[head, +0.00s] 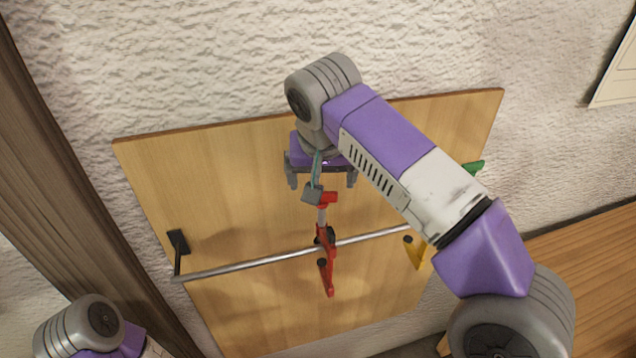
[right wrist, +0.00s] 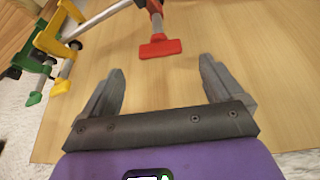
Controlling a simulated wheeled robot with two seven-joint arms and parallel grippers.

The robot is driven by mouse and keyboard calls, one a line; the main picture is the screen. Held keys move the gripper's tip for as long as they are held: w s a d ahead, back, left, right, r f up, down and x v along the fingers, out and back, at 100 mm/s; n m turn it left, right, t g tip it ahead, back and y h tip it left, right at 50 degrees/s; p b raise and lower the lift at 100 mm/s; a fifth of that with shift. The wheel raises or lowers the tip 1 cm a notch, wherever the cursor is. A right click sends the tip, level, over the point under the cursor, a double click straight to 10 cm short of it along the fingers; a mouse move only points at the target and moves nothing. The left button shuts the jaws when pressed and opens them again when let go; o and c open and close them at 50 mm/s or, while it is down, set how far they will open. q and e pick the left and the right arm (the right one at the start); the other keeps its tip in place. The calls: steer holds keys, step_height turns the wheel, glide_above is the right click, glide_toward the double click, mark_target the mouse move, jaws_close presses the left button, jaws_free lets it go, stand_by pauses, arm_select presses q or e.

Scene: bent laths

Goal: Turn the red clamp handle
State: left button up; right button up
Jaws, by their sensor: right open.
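A red clamp (head: 326,240) sits on a metal rail (head: 255,263) in front of a wooden board. In the head view its red T-shaped upper end (head: 328,198) lies just below my right gripper (head: 322,180), and a red lever part hangs below the rail. In the right wrist view the T-shaped end (right wrist: 160,47) shows ahead of and between the fingertips of my right gripper (right wrist: 160,68). The gripper is open and empty, and I see no contact. Which red part is the handle I cannot tell for sure. My left gripper is out of view.
The wooden board (head: 255,310) leans near a white wall. A yellow clamp (head: 414,252) is on the rail to the right; green (right wrist: 35,97) and yellow (right wrist: 50,42) clamp parts show at left in the wrist view. A dark post (head: 70,170) stands left.

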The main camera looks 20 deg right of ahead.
steer(key=b+x, duration=0.1)
steer(key=x, duration=0.5)
steer(key=shift+w, duration=0.1)
steer(key=c, duration=1.1)
steer(key=shift+o, duration=0.2)
steer(key=shift+d+r+n+y+p, duration=0.15)
steer(key=shift+n+y+p, duration=0.35)
steer(key=shift+n, duration=1)
